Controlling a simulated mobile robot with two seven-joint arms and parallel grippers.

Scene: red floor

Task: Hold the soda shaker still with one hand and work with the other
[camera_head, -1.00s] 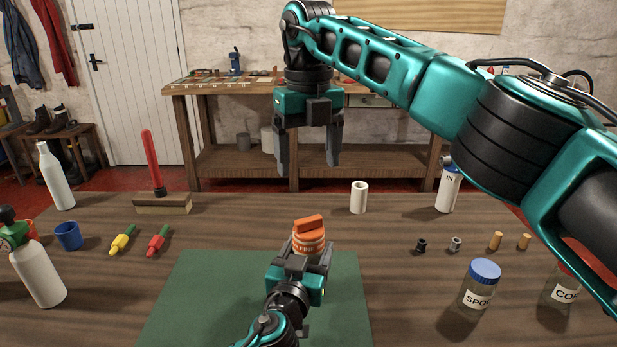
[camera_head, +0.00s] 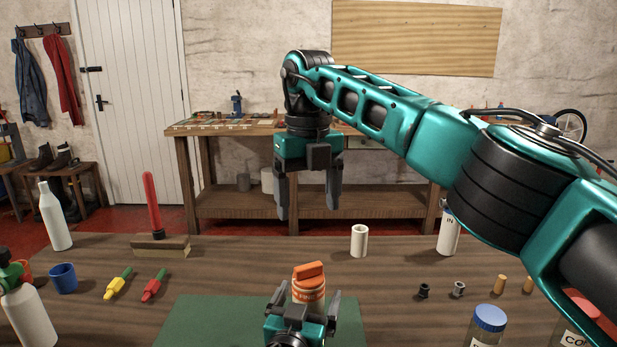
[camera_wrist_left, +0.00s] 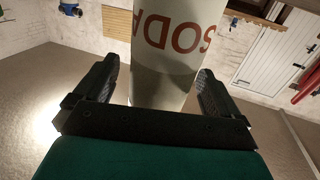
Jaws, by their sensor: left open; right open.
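The soda shaker is a pale container (camera_head: 308,292) with an orange cap (camera_head: 309,273), upright at the green mat. In the left wrist view its body (camera_wrist_left: 167,85) shows the letters SODA upside down. My left gripper (camera_head: 309,297) is open, with one finger on each side of the shaker. The left wrist view shows gaps between both fingers (camera_wrist_left: 162,95) and the body. My right gripper (camera_head: 308,208) is open and empty, pointing down, high above the table and behind the shaker in the picture.
The green mat (camera_head: 200,325) is otherwise bare. A white cylinder (camera_head: 359,241) stands behind right. Small fittings (camera_head: 458,289) and a blue-lidded jar (camera_head: 489,320) are at right. Yellow (camera_head: 118,284) and red (camera_head: 154,286) tools, a brush (camera_head: 160,246) and bottles (camera_head: 55,215) are at left.

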